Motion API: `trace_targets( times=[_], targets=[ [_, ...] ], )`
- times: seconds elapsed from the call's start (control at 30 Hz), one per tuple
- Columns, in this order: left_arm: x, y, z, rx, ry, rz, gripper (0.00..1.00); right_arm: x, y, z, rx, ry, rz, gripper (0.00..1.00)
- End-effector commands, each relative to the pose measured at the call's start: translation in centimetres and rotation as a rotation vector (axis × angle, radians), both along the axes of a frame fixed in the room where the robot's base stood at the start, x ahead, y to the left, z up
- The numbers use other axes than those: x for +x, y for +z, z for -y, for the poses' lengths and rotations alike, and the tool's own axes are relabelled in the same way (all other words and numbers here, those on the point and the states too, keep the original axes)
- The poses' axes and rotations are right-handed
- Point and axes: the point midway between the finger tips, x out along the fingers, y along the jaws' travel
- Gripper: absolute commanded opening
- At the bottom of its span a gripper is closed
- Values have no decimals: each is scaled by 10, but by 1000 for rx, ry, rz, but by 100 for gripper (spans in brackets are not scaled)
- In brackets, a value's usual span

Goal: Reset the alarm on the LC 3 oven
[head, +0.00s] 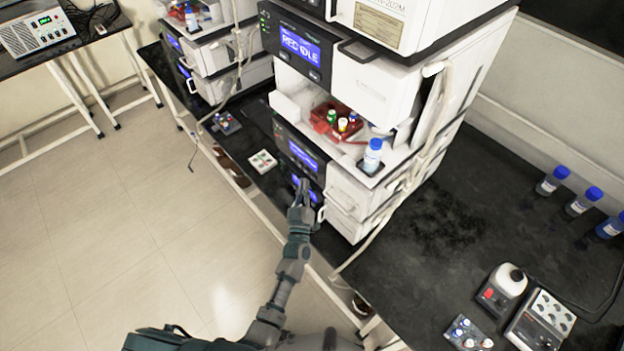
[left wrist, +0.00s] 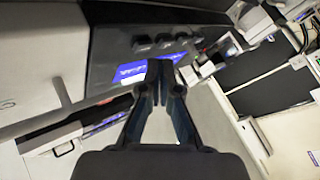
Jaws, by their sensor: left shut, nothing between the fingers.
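The near column stack stands on the black bench. Its lowest module (head: 347,221) has a dark front panel with a small blue display (head: 312,194); no label naming it LC 3 or oven is readable. My left gripper (head: 300,188) is shut and empty, with its fingertips in front of this panel. In the left wrist view the fingertips (left wrist: 158,72) overlap a blue lit display (left wrist: 132,71), and dark buttons (left wrist: 165,42) sit on the panel beyond them. I cannot tell whether the tips touch the panel. My right gripper is out of view.
The upper module's display (head: 299,48) reads "REC IDLE". A blue-capped bottle (head: 373,156) and a red vial tray (head: 338,122) stand in the stack's open shelf. A second stack (head: 215,50) is behind left. Blue-capped bottles (head: 551,181) stand at right. The floor at left is clear.

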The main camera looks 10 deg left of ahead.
Motion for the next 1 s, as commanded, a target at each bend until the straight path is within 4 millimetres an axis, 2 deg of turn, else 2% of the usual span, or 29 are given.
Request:
trace_targets(
  times=[0.4, 0.57, 0.8, 1.0],
  targets=[
    [2, -1, -4, -5, 0, 0, 0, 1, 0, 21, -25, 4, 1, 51],
    [2, 0, -2, -3, 0, 0, 0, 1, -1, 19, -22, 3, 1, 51],
    [2, 0, 0, -2, -1, 0, 0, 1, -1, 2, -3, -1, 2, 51],
    [2, 0, 0, -2, 0, 0, 0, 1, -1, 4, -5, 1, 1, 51]
  ],
)
